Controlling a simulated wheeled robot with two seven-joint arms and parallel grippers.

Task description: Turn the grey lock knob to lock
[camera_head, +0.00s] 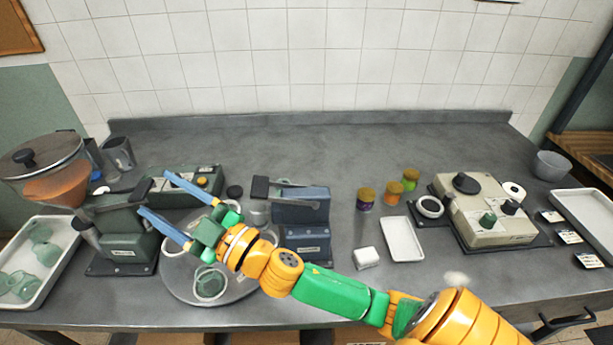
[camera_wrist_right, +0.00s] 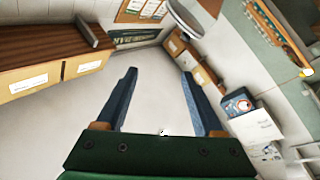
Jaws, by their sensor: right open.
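My right gripper (camera_head: 155,193) reaches across from the right above the left part of the counter. Its two blue fingers are wide apart with nothing between them. In the right wrist view, the open fingers (camera_wrist_right: 159,76) point at open floor. I cannot surely pick out a grey lock knob. The beige machine (camera_head: 468,213) on the right carries a large black knob (camera_head: 466,183), a green knob (camera_head: 488,219) and a smaller black knob (camera_head: 510,207). They are well away from the gripper. My left gripper is not in view.
A round turntable (camera_head: 240,287) with glass jars lies under my right arm. Green machines (camera_head: 122,250) and a blue-grey press (camera_head: 303,208) stand around it. Three small jars (camera_head: 395,189) and a white tray (camera_head: 401,239) lie mid-counter. The counter's back is mostly clear.

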